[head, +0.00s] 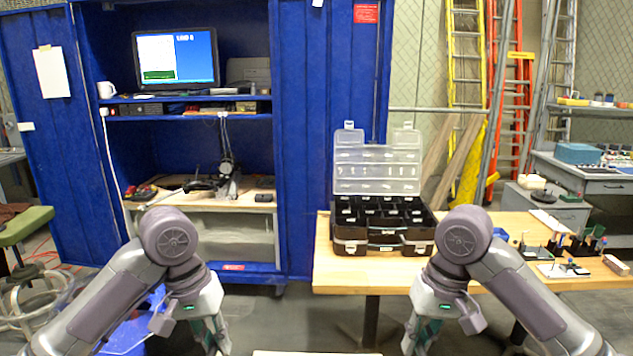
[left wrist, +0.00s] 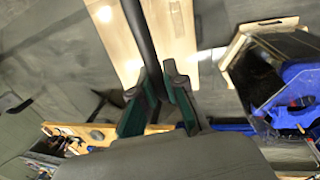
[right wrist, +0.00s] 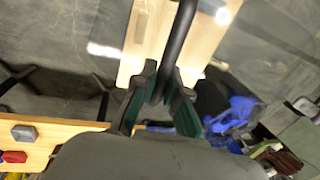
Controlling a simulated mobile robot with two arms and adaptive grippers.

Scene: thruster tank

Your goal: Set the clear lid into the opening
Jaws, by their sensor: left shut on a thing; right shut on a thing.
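My left gripper (head: 214,340) and right gripper (head: 420,335) hang low at the bottom of the head view, spaced apart, fingertips cut off or hidden. In the left wrist view the left fingers (left wrist: 156,78) are shut on a dark bar (left wrist: 140,35). In the right wrist view the right fingers (right wrist: 162,76) are shut on a dark, slightly curved bar (right wrist: 179,40). I cannot tell whether these bars belong to the clear lid. No clear lid outline or opening can be made out with certainty.
A pale wooden surface (head: 315,353) shows at the bottom edge. A black case (head: 383,218) with a raised clear cover (head: 376,170) stands on the wooden table (head: 335,270) ahead. A blue cabinet (head: 330,120) is behind. A wood-edged box (left wrist: 236,48) holding blue things is beside the left gripper.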

